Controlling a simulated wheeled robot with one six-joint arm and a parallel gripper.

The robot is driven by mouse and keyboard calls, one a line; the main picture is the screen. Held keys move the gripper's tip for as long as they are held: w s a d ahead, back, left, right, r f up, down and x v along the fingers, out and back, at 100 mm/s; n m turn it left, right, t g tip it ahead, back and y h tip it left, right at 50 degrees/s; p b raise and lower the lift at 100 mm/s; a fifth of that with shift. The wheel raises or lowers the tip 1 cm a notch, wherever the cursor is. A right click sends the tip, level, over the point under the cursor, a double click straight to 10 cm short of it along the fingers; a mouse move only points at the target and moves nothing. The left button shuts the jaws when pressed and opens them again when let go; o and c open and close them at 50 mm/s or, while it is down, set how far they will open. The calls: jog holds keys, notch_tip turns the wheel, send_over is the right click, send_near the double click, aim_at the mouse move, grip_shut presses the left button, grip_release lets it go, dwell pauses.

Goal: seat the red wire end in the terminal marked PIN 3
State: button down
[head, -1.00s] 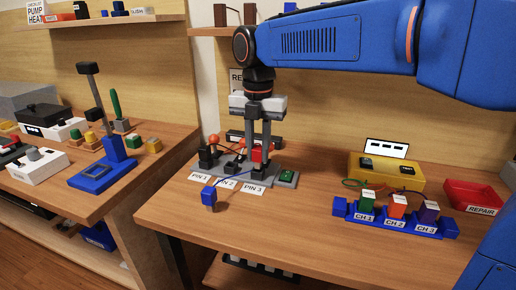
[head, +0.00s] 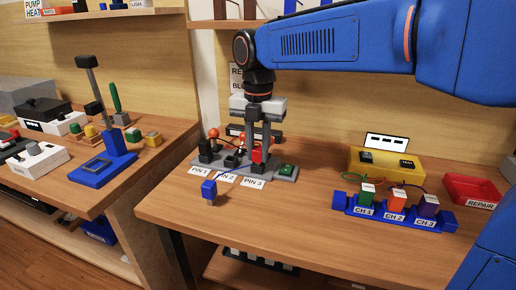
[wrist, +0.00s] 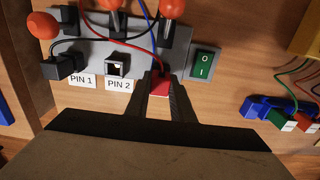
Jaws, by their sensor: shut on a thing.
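My gripper (head: 258,148) is shut on the red wire end (head: 259,156), pointing down over the PIN 3 place on the grey terminal board. The red end also shows between the fingertips in the wrist view (wrist: 159,86), with its red wire curving up to the left. The PIN 3 label (head: 254,183) lies just in front of it in the head view; in the wrist view it is not visible. The PIN 3 terminal is covered by the red end and fingers, so I cannot tell how deep the end sits.
The PIN 2 terminal (wrist: 118,65) shows an open top; PIN 1 (wrist: 66,65) holds a black end. A green switch (wrist: 206,64) is right of the gripper. Orange-knobbed posts (wrist: 172,8) stand behind.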

aim_at(258, 149)
jog(key=shift+f, duration=0.2)
jog(key=c, duration=1.5)
grip_release()
jog(key=shift+o, duration=0.2)
jog(key=shift+r, duration=0.1)
notch_tip(258, 149, up, 17)
jog(key=shift+s, duration=0.1)
